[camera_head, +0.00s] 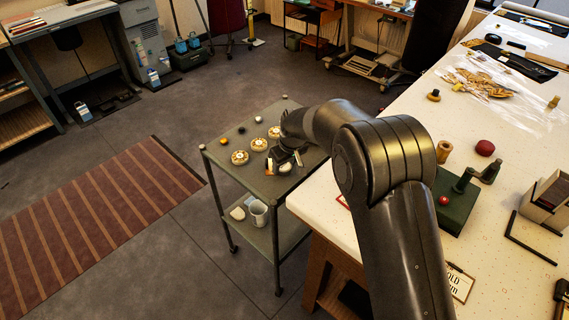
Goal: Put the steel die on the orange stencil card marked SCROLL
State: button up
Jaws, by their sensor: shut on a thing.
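My gripper (284,162) is over the grey trolley top (228,178), low near its right side. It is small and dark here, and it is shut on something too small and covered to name. A pale, light-coloured piece (285,168) shows at the jaws; I cannot tell if it is the steel die. A small orange and white item (269,166) shows just left of the jaws. No card marked SCROLL is readable. A red-orange-edged card (343,201) shows at the white table's near edge, mostly hidden by my arm.
Several round tan discs (240,157) and small balls (258,119) sit on the trolley; a cup (258,212) is on its lower shelf. The trolley's front left is clear.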

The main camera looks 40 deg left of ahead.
jog(key=o, duration=1.2)
jog(key=shift+f, duration=0.1)
jog(key=shift+c, duration=0.2)
jog(key=w+v, duration=0.1)
jog(key=v, duration=1.1)
jog(key=w+d+r+m+t, duration=0.1)
jog(key=w+d+r+m, duration=0.1)
jog(key=d+r, duration=0.45)
jog(key=w+d+r+m, duration=0.2)
jog(key=w+d+r, duration=0.15)
jog(key=d, duration=0.65)
jog(key=s+d+r+m+t, duration=0.1)
jog(key=d+r+m, duration=0.15)
jog(key=d, duration=0.65)
jog(key=s+d+r+m+t, duration=0.1)
jog(key=d+r, duration=0.3)
jog(key=d, duration=0.5)
jog(key=s+d+m+t+h, duration=0.1)
jog(key=s+d+m, duration=0.3)
jog(key=s+d, duration=0.5)
jog(key=s+d+f+m+t+h, duration=0.1)
jog(key=s+d+m, duration=0.3)
jog(key=s+d, duration=0.5)
jog(key=d+h, duration=0.1)
jog(key=d, duration=0.5)
jog(key=shift+f, duration=0.35)
